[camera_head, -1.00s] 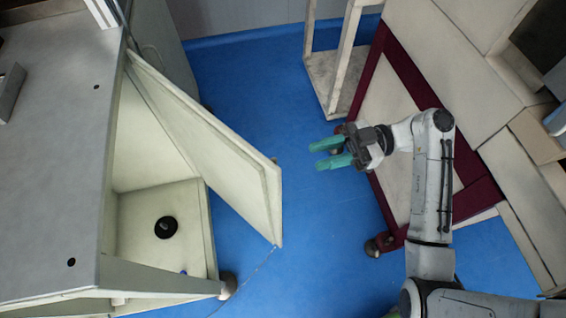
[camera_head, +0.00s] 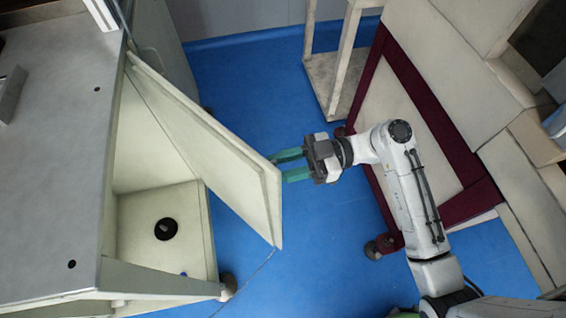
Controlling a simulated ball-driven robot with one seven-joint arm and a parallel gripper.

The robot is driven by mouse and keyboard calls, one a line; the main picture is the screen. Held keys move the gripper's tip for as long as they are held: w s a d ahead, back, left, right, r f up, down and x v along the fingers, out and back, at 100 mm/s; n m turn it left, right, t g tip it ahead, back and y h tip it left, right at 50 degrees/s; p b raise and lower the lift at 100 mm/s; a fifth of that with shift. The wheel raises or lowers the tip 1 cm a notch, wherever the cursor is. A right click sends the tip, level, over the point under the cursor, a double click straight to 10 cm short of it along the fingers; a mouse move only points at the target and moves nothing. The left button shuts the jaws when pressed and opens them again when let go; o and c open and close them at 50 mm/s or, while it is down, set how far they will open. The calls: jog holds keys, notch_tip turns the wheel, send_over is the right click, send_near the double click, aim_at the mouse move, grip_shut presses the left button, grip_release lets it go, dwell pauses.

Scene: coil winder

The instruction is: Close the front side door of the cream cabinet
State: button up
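The cream cabinet (camera_head: 60,170) stands at the left with a grey top. Its side door (camera_head: 205,140) hangs wide open, swung out to the right from its far edge. My gripper (camera_head: 284,168) is at the door's outer face near its free edge. Its two green fingers are parted and point left. The tip of the upper finger is at the door's edge; I cannot tell whether it touches. I see nothing between the fingers.
Inside the cabinet a round black part (camera_head: 167,229) sits on the floor panel. A pale open-frame stand (camera_head: 335,60) is at the back. A cream and maroon cabinet (camera_head: 425,110) stands at the right. Blue floor (camera_head: 320,235) is free between them.

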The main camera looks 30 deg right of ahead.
grip_shut()
dwell(0.3)
dwell(1.2)
